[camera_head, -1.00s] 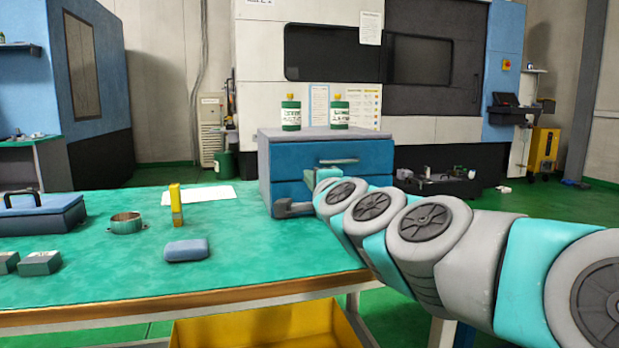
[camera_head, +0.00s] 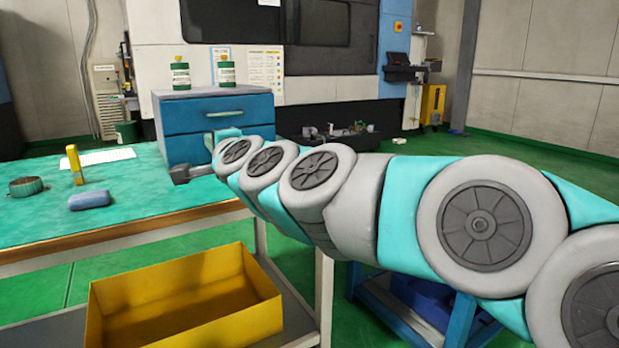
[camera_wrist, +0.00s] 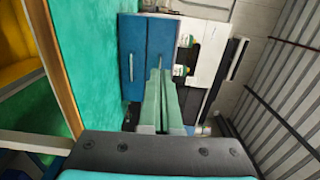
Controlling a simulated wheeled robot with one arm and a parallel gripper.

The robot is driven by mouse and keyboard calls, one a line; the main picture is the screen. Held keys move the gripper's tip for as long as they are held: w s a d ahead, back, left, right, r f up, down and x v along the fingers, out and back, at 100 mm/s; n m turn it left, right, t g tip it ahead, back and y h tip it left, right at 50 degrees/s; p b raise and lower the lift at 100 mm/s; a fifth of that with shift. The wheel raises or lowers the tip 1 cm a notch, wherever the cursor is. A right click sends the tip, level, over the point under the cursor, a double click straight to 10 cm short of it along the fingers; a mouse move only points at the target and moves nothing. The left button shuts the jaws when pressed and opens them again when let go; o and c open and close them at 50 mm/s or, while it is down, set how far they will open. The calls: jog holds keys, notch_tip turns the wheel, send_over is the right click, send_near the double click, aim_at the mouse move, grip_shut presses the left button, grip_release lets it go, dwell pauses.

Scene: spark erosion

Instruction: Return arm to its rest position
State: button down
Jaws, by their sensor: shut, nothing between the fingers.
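My arm stretches from the right side of the head view toward the blue drawer cabinet (camera_head: 195,120) on the table. Whether the fingertips touch the cabinet cannot be told. Both drawers look shut.
Two green bottles (camera_head: 180,75) stand on the cabinet. A yellow bin (camera_head: 180,300) sits low in front.

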jog(key=s+d+f+n+g+h, duration=0.1)
jog(key=s+d+f+n+g, duration=0.3)
jog(key=f, duration=0.4)
jog(key=s+d+f+n+g+h+p, duration=0.1)
jog(key=s+d+f+n+g+h, duration=0.15)
jog(key=s+d+f, duration=0.35)
jog(key=s+d+f+n+g, duration=0.35)
jog(key=s+f, duration=0.25)
jog(key=f, duration=0.3)
jog(key=s+d+f+g+h, duration=0.3)
jog(key=s+d+f, duration=0.2)
jog(key=s+d, duration=0.4)
jog(key=s+d+f+n+g+h+p, duration=0.1)
jog(key=s+d+f+g+h, duration=0.2)
jog(key=s+d, duration=0.7)
jog(key=s+f+g, duration=0.1)
jog(key=s+f, duration=0.1)
jog(key=s, duration=0.2)
jog(key=shift+d+f+n, duration=0.25)
jog(key=shift+f+n, duration=0.05)
jog(key=shift+f, duration=0.05)
jog(key=shift+s, duration=0.1)
